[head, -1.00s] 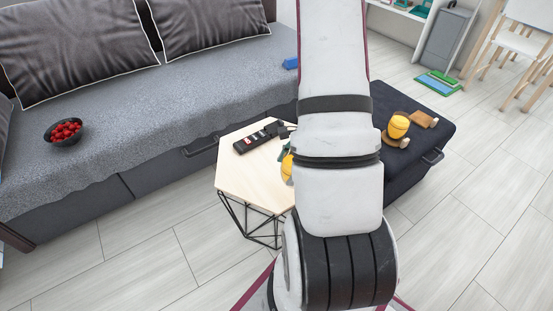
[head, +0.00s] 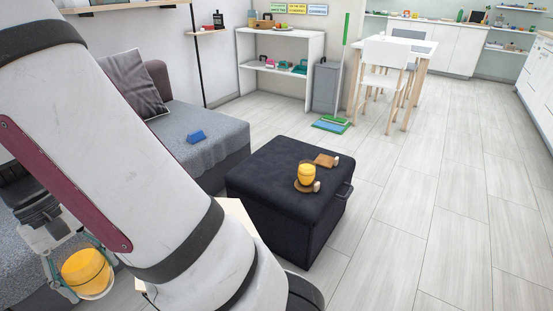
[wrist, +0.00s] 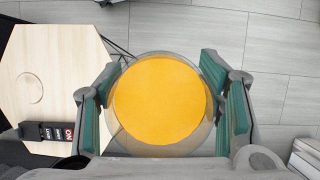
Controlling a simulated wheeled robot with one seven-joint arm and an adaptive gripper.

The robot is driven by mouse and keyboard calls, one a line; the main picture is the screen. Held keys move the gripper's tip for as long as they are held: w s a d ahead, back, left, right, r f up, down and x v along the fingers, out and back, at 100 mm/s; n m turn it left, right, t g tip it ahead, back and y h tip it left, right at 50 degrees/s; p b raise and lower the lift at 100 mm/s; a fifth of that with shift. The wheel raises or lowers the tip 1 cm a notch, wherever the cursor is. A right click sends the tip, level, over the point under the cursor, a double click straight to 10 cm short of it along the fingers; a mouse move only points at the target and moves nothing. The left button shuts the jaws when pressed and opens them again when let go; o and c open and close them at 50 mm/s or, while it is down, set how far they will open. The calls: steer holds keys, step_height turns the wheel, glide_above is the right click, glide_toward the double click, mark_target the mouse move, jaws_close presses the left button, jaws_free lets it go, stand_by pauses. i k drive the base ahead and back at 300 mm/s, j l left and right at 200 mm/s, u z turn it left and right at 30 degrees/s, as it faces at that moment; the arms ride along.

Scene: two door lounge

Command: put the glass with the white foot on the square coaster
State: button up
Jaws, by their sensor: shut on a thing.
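My gripper (wrist: 163,103) is shut on a glass of orange drink (wrist: 160,98), with a green-padded finger on each side of it. In the head view my gripper (head: 78,262) and the held glass (head: 87,273) are at the lower left, in the air; I cannot make out the colour of its foot. A brown, squarish coaster (head: 324,160) lies on the dark ottoman (head: 262,180), near its far right edge, with a small pale piece at its side. A second glass of orange drink (head: 306,173) stands on a round brown coaster (head: 297,186) just nearer.
A pale wooden six-sided table (wrist: 55,60) is left of the held glass in the wrist view, bearing a black device (wrist: 45,131). The grey sofa (head: 200,135) holds a blue item (head: 196,137). The floor right of the ottoman is clear.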

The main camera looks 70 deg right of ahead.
mark_target(326, 160)
steer(key=z, duration=1.15)
steer(key=i+l+z, duration=0.1)
steer(key=i+z, duration=0.55)
steer(key=k+l, duration=0.05)
